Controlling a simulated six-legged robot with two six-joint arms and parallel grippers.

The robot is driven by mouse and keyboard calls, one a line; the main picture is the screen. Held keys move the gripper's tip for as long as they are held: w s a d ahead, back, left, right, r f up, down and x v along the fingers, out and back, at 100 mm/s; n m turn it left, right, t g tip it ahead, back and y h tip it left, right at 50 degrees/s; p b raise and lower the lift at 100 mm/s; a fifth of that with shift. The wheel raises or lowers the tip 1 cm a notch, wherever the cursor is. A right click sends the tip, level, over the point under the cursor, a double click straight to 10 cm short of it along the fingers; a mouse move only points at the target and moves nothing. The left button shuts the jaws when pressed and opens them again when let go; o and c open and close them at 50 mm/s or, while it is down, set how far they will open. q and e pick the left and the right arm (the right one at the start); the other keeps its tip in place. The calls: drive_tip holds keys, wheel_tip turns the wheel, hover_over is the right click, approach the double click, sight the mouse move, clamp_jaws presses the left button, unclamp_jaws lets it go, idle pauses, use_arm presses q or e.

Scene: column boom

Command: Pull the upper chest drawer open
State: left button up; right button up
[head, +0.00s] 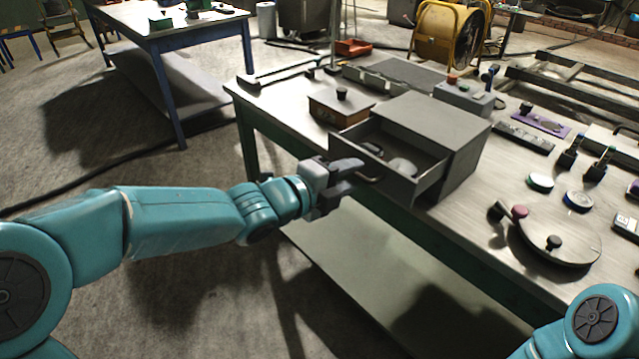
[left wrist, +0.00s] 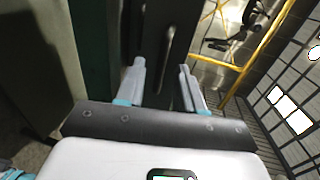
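The grey chest (head: 433,116) stands on the workbench. Its upper drawer (head: 398,183) is pulled well out toward the bench's front edge. A dark bar handle (head: 371,178) is on the drawer front; the handle (left wrist: 168,45) also shows in the left wrist view. My left gripper (head: 343,182) is at the drawer front. In the left wrist view, the fingers of my left gripper (left wrist: 162,68) are apart, one on each side of the handle, with visible gaps. Whether they touch it is hard to tell. My right gripper is out of view; only part of that arm shows.
A pale round item (head: 402,167) lies in the drawer. A wooden box with a black knob (head: 341,104) stands left of the chest. A round plate with knobs (head: 560,240) and several small items lie on the right. Open floor lies left of the workbench (head: 480,225).

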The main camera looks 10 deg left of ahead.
use_arm(q)
drive_tip(key=p+v, duration=0.2)
drive_tip(key=v, duration=1.3)
drive_tip(key=shift+s, duration=0.2)
drive_tip(key=shift+r, duration=0.15)
drive_tip(key=s+d+f+n+g+y+p, duration=0.1)
drive_tip(key=s+d+f+n+g+p, duration=0.25)
drive_tip(key=f, duration=0.75)
drive_tip(key=d+f+n+g+y+p, duration=0.1)
drive_tip(key=f+n+g+p, duration=0.35)
drive_tip(key=f, duration=0.65)
drive_tip(key=s+a+f+n+g+y+p, duration=0.1)
drive_tip(key=s+f+n+g+y, duration=0.2)
drive_tip(key=s+f+n, duration=0.9)
drive_tip(key=s+n+g, duration=0.1)
drive_tip(key=n, duration=0.6)
drive_tip(key=shift+s+a, duration=0.2)
drive_tip(key=shift+s, duration=0.05)
